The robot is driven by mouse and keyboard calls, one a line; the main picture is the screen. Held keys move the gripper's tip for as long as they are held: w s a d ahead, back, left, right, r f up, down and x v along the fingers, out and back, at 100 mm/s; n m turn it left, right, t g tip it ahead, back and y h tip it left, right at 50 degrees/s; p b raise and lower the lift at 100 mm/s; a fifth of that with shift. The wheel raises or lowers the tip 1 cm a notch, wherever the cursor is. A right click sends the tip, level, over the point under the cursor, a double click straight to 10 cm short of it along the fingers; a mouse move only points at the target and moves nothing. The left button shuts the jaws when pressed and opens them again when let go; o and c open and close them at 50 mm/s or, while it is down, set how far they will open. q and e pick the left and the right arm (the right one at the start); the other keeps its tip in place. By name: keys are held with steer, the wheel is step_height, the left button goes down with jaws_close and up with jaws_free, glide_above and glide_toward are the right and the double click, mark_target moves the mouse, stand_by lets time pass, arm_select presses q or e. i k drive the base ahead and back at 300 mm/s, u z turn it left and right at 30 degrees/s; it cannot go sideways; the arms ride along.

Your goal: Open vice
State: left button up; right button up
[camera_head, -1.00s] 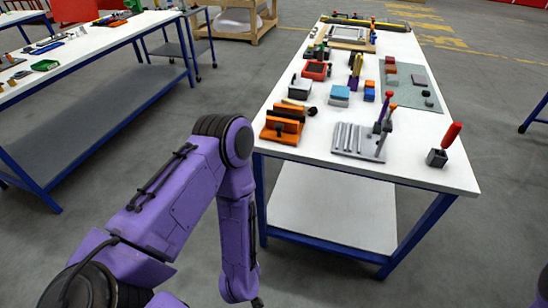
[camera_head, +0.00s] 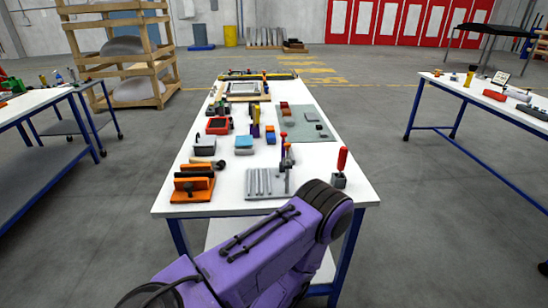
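An orange and black clamp-like block, which looks like the vice (camera_head: 193,184), stands on the near left corner of the white table (camera_head: 225,200). It has two upright orange jaws and a dark round knob at its front. The gap between its jaws is too small to judge. One of my purple arms comes in from the bottom edge, its elbow in front of the table's near edge. Neither gripper is in view.
A grey grooved plate (camera_head: 264,184) and a red-handled tool in a dark block (camera_head: 341,168) stand near the front. A red tray (camera_head: 217,126), blue block (camera_head: 243,142) and grey mat (camera_head: 311,122) lie farther back. Other tables stand left and right.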

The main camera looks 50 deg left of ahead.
mark_target(187, 187)
steer(key=z, duration=1.1)
steer(key=k, duration=1.15)
steer(key=u, duration=1.9)
